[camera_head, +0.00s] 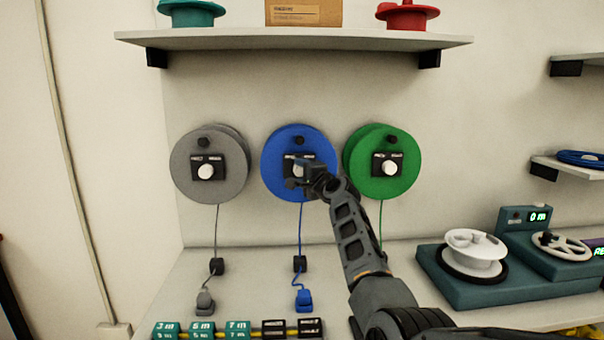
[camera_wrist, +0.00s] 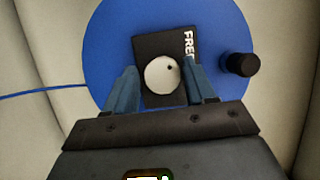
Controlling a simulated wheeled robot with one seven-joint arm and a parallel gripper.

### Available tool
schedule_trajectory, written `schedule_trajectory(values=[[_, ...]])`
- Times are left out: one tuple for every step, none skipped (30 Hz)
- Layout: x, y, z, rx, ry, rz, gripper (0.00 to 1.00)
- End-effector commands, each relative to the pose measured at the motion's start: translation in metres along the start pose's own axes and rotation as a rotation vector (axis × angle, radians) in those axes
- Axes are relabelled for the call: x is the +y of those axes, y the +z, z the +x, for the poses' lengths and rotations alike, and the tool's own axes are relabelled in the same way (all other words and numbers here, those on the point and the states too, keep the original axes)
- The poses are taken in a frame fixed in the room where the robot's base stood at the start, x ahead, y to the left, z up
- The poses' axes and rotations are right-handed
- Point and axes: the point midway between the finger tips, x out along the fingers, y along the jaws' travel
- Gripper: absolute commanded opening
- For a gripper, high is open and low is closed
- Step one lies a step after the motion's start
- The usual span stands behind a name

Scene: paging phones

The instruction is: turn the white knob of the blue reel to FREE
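The blue reel (camera_head: 275,148) hangs on the wall between a grey and a green reel. In the wrist view the blue reel (camera_wrist: 110,45) fills the middle. Its white knob (camera_wrist: 162,76) sits on a black plate (camera_wrist: 150,45). A dark dot on the knob is at its upper right, toward the word FREE (camera_wrist: 189,44) on the plate's right edge. My gripper (camera_wrist: 159,70) is open, with a finger on either side of the knob; whether they touch it is unclear. In the head view my gripper (camera_head: 308,176) hides most of this knob.
The grey reel (camera_head: 182,178) and green reel (camera_head: 408,150) are close on either side, each with a white knob. A shelf (camera_head: 300,40) is above. A black crank knob (camera_wrist: 240,64) sticks out from the blue reel. Teal machines (camera_head: 470,285) stand on the bench at right.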

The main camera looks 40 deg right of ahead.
Motion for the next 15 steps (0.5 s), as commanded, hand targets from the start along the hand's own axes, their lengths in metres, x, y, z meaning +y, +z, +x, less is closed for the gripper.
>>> schedule_trajectory(values=[[-0.0006,-0.0003,0.0000,0.001,-0.001,0.000,0.60],[-0.0008,-0.0005,0.0000,0.001,-0.001,0.001,0.62],[-0.0009,-0.0006,0.0000,0.001,-0.002,0.001,0.66],[-0.0010,-0.0007,-0.0001,0.001,-0.002,0.001,0.68],[-0.0011,-0.0008,-0.0001,0.001,-0.002,0.001,0.68],[-0.0012,-0.0009,-0.0001,0.002,-0.002,0.001,0.68],[-0.0013,-0.0009,-0.0001,0.002,-0.002,0.001,0.68],[-0.0014,-0.0010,-0.0001,0.002,-0.003,0.001,0.68],[-0.0014,-0.0010,-0.0001,0.002,-0.003,0.001,0.68],[-0.0015,-0.0011,-0.0002,0.002,-0.003,0.001,0.68],[-0.0015,-0.0011,-0.0005,0.002,-0.003,0.001,0.68],[-0.0015,-0.0010,-0.0014,0.002,-0.003,0.001,0.68],[-0.0016,-0.0010,-0.0025,0.002,-0.004,0.001,0.68],[-0.0017,-0.0008,-0.0041,0.001,-0.004,0.001,0.68],[-0.0011,-0.0006,-0.0068,0.001,-0.004,0.001,0.68]])
